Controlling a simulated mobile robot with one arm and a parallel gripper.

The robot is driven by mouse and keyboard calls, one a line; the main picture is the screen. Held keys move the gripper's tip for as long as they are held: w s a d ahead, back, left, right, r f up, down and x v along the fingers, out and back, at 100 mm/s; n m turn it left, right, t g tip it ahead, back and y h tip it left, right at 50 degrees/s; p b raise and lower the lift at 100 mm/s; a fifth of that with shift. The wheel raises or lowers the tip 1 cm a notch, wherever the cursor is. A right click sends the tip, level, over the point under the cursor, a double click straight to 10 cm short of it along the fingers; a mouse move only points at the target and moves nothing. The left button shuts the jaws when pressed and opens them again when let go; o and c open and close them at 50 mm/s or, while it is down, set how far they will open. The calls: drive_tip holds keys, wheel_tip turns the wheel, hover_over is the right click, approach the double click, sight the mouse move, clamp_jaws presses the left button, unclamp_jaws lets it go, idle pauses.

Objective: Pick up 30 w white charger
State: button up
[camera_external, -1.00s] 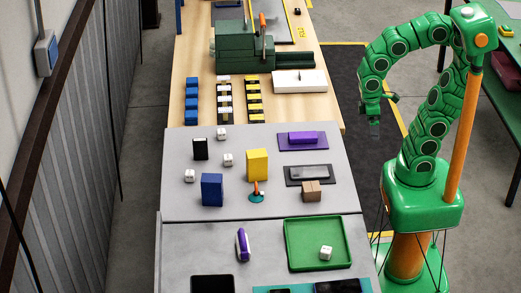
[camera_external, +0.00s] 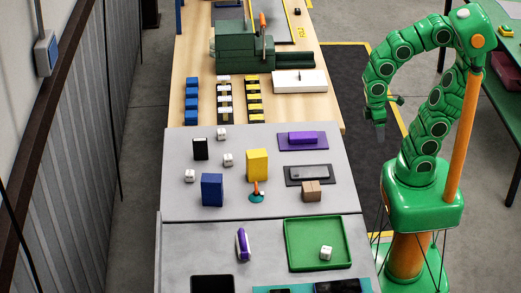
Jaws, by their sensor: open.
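Small white cube-shaped blocks that look like chargers stand on the grey table (camera_external: 240,190): one at the back (camera_external: 221,133), one near the middle (camera_external: 228,160) and one at the left (camera_external: 190,176). Another white block (camera_external: 326,253) lies in the green tray (camera_external: 290,262). Their labels are too small to read, so I cannot tell which is the 30 w one. My gripper (camera_external: 381,132) hangs open and empty, pointing down over the floor right of the table, well apart from all of them.
A yellow box (camera_external: 257,165), a blue box (camera_external: 212,190), a black box (camera_external: 201,149) and a brown carton (camera_external: 312,191) stand on the grey table. A purple item (camera_external: 303,138) lies on a mat. A green machine (camera_external: 245,48) stands on the wooden bench behind.

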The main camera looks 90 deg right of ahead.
drive_tip(key=w+a+f+n+t, duration=0.1)
drive_tip(key=w+a+f+n, duration=0.15)
drive_tip(key=w, duration=0.35)
drive_tip(key=w+a+f+n+t, duration=0.2)
drive_tip(key=w+a+n, duration=0.15)
drive_tip(key=w, duration=0.35)
drive_tip(key=w+d+f+n+t+h, duration=0.1)
drive_tip(key=w+d+n+t+h, duration=0.5)
drive_tip(key=w+d, duration=1.15)
drive_tip(key=n+t+y, duration=0.4)
drive_tip(key=n+t, duration=0.2)
drive_tip(key=n, duration=1.4)
hover_over(229, 156)
drive_tip(key=s+d, duration=0.3)
wheel_tip(229, 156, down, 4)
drive_tip(key=f+n, duration=0.1)
drive_tip(key=a+f+n+y, duration=0.2)
drive_tip(key=shift+w+n+t, duration=0.3)
drive_tip(key=shift+w, duration=0.1)
drive_tip(key=f, duration=0.2)
drive_tip(key=s+f+y, duration=0.1)
drive_tip(key=shift+a+n, duration=0.35)
drive_tip(key=shift+n, duration=0.05)
drive_tip(key=shift+f, duration=0.25)
drive_tip(key=shift+w+f, duration=0.2)
drive_tip(key=shift+w, duration=0.1)
drive_tip(key=shift+x, duration=2.1)
